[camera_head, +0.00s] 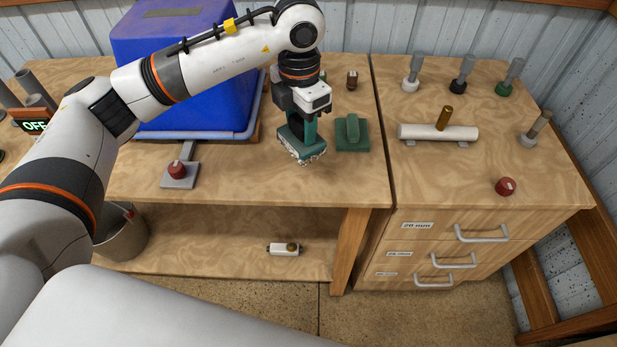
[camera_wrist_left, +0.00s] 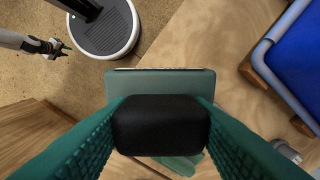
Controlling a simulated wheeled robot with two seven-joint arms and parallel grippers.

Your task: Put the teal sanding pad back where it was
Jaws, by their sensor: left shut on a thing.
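The teal sanding pad (camera_head: 299,143) is a flat teal block with a pale, rough lower edge, held above the left bench. My left gripper (camera_head: 303,121) is shut on it from above. In the left wrist view the pad's teal plate (camera_wrist_left: 160,82) shows behind a black block (camera_wrist_left: 161,125) between my two green ribbed fingers. A green piece with a raised grip on a square base (camera_head: 352,133) lies on the bench just right of the held pad. My right gripper (camera_wrist_left: 57,46) shows small at the wrist view's upper left; its jaw opening is unclear.
A blue box (camera_head: 180,80) stands behind my left arm. A red knob on a grey plate (camera_head: 178,174) is left of the pad. The right cabinet holds a white cylinder (camera_head: 420,132), several grey-handled pieces and a red knob (camera_head: 505,186). The bench front is mostly clear.

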